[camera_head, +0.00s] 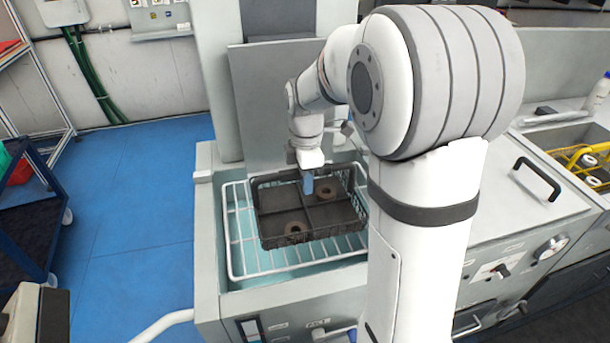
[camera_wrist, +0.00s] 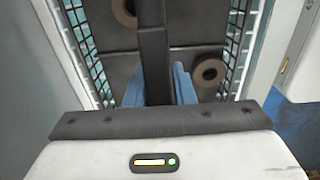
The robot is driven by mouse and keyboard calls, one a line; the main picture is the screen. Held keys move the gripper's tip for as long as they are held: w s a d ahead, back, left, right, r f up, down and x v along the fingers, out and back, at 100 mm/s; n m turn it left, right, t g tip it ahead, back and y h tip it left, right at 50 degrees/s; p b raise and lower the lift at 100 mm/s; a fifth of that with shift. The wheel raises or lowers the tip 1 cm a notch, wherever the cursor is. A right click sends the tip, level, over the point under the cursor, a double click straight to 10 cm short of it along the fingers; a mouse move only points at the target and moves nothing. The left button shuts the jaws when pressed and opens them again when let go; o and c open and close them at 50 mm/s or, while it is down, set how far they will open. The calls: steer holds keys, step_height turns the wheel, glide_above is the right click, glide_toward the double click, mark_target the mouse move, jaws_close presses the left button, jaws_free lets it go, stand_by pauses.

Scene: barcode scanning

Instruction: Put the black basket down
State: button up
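The black basket (camera_head: 272,218) is a mesh-sided crate with a central divider and two brown rings (camera_head: 296,230) (camera_head: 328,190) in it. It is within the outline of the white wire rack (camera_head: 228,235) in the machine's basin. I cannot tell whether its underside touches the rack. My gripper (camera_head: 307,184) points down at the basket's middle. In the wrist view its blue fingers (camera_wrist: 158,88) lie against both sides of the basket's dark central bar (camera_wrist: 154,45), shut on it. The bar's lower end is hidden behind my gripper body.
The grey machine (camera_head: 205,250) surrounds the basin, with a raised panel (camera_head: 280,95) behind. A hatch with a black handle (camera_head: 537,178) is at right. A yellow basket (camera_head: 585,160) stands in another basin far right. Blue floor (camera_head: 130,200) is clear at left, beside a dark cart (camera_head: 35,215).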

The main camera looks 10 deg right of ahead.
steer(key=o, duration=0.3)
steer(key=shift+o, duration=0.2)
step_height(320, 180, up, 12)
steer(key=shift+f+p, duration=0.1)
steer(key=shift+p, duration=0.3)
steer(key=shift+s+r, duration=0.15)
steer(key=shift+r, duration=0.1)
steer(key=s+f+m+t, duration=0.1)
steer(key=s+f+m, duration=0.3)
steer(key=s+m, duration=0.5)
steer(key=s+f+m+t, duration=0.1)
steer(key=s+f+m, duration=0.3)
steer(key=s+m, duration=0.5)
steer(key=shift+s+f+t, duration=0.25)
steer(key=shift+s+t, duration=0.05)
steer(key=shift+s, duration=0.55)
